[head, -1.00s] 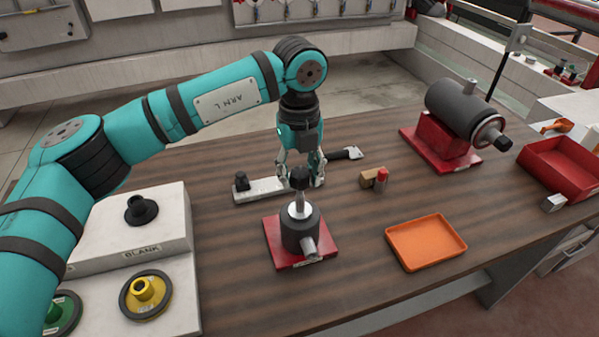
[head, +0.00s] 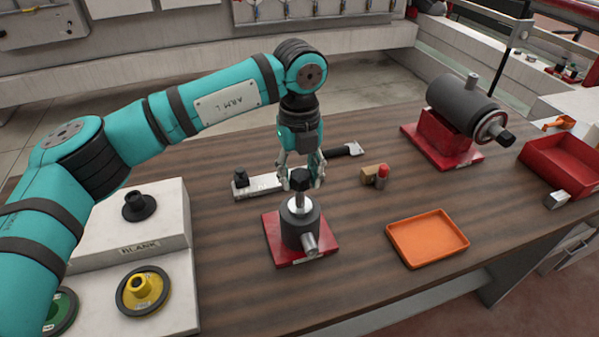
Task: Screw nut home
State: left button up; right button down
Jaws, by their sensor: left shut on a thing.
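A black nut (head: 300,178) sits at the top of a bright upright shaft on a grey cylindrical spindle unit (head: 300,229). The unit stands on a red base plate (head: 270,238) on the wooden bench. My left gripper (head: 301,181) points down from above, its fingers on either side of the nut and shut on it. The thread between nut and shaft is too small to make out. My right gripper is not in view.
An orange tray (head: 428,239), a small red-capped item (head: 382,175) and a grey motor (head: 462,105) are to the right. A white stand with wheels (head: 150,215) is at left.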

pick_arm(q)
jog(key=shift+f, duration=0.4)
jog(key=o, duration=1.3)
jog(key=shift+c, duration=0.2)
notch_tip(320, 180, up, 12)
